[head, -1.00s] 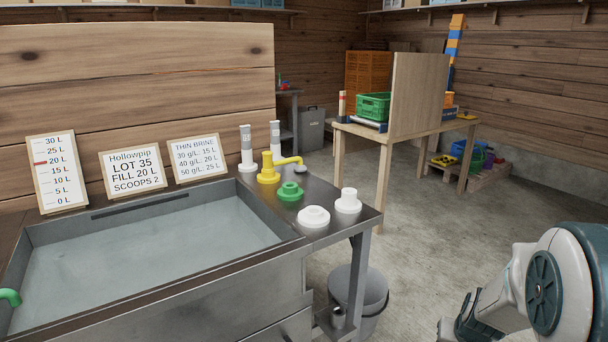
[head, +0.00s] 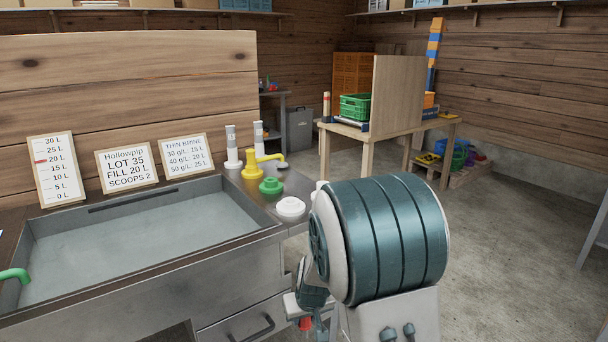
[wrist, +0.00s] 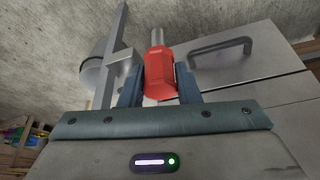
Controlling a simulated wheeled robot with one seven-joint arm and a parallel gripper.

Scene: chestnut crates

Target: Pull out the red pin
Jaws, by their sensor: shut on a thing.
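The red pin (wrist: 160,75) has a red faceted body and a grey metal shaft at its far end. It sits between the two fingers of my gripper (wrist: 159,88), which is shut on it in the wrist view. In the head view a small red part of the pin (head: 305,323) shows low in front of the metal sink bench (head: 150,290), beside my arm. My arm hides most of the gripper there.
A drawer handle (wrist: 220,46) is close to the right of the pin. White, green and yellow fittings stand on the bench.

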